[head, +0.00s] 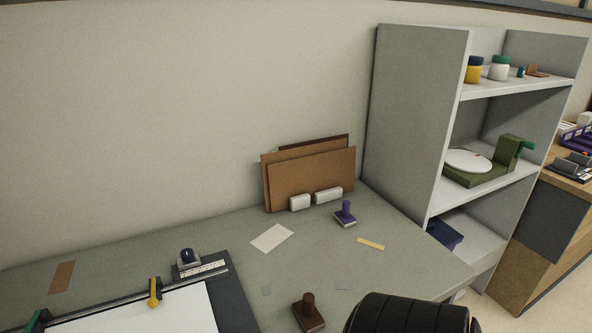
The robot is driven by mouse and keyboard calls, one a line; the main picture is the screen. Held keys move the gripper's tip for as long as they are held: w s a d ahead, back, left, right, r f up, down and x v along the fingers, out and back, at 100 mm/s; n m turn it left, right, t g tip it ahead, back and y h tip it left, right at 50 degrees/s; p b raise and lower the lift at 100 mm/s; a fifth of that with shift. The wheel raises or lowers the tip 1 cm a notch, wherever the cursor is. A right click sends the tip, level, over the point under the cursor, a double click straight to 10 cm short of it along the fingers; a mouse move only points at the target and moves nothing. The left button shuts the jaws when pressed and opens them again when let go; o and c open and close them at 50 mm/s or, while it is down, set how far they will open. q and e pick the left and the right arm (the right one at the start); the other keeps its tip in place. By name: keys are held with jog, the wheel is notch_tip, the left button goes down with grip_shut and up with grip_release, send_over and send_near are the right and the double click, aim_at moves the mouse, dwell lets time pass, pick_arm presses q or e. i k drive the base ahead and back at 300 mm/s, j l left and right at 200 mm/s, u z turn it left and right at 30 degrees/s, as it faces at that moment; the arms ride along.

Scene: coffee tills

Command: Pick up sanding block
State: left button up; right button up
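I cannot tell for certain which item is the sanding block. A dark brown block with a round knob on top (308,313) sits on the grey table near the bottom edge of the head view. A purple block with an upright handle (346,215) stands farther back on the table, right of the middle. Two small white blocks, a left one (300,203) and a right one (328,196), stand in front of brown boards. Neither of my grippers is in view.
The brown boards (312,178) lean against the wall. A cutting board with white paper (150,312) fills the lower left. A pale card (272,238) and a yellowish strip (371,243) lie flat. A grey shelf unit (418,120) stands right. A black rounded shape (410,315) covers the bottom.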

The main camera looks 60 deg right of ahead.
aim_at(310, 319)
jog(key=z, duration=2)
jog(key=l+u, duration=0.15)
jog(key=l, duration=0.55)
jog(key=i, duration=0.05)
